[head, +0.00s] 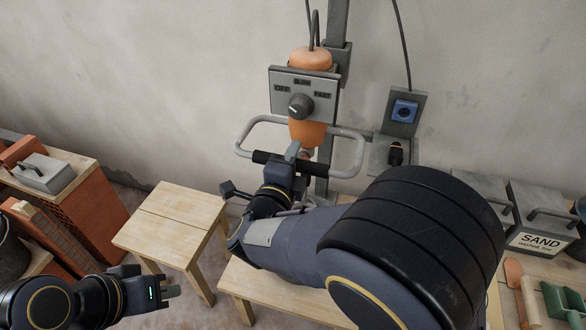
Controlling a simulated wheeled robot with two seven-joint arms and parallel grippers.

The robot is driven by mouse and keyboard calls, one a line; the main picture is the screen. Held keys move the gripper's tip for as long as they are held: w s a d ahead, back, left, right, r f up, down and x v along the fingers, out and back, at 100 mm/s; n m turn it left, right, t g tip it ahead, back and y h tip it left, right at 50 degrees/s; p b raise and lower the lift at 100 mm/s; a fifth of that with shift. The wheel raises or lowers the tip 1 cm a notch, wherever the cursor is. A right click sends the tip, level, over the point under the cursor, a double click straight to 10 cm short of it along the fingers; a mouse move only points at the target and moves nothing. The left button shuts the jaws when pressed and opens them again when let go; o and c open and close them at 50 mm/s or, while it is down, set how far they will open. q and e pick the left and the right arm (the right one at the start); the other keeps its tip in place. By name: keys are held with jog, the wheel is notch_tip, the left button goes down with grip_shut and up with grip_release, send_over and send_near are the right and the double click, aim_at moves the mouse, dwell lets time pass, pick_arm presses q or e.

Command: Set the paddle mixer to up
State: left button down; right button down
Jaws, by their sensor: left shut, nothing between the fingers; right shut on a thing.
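The paddle mixer (308,131) has an orange body, a grey plate (325,84) with a dial marked OFF, SLOW and FAST, and a grey tube handle (351,162). It hangs upright against a vertical rail (337,62). My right gripper (296,154) is shut on the black grip (262,157) of the handle's front bar, below the dial. My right arm hides the mixer's lower part. My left gripper (172,291) is shut and empty, low at the left, well away from the mixer.
A wooden stool (172,222) stands left of the mixer and a wooden bench (290,306) lies under my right arm. A blue socket (404,111) is on the wall side. A SAND bin (540,241) and hand tools lie at right. Bricks and a float (43,173) are at left.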

jog(key=p, duration=0.5)
send_near(302, 82)
jog(key=x, duration=0.4)
jog(key=shift+w+d+f, duration=0.15)
jog(key=shift+f, duration=0.25)
jog(key=shift+r, duration=0.5)
jog(key=shift+r, duration=0.1)
jog(key=c, duration=1.5)
grip_release()
jog(key=shift+p, duration=0.3)
jog(key=o, duration=0.3)
jog(key=shift+o, duration=0.2)
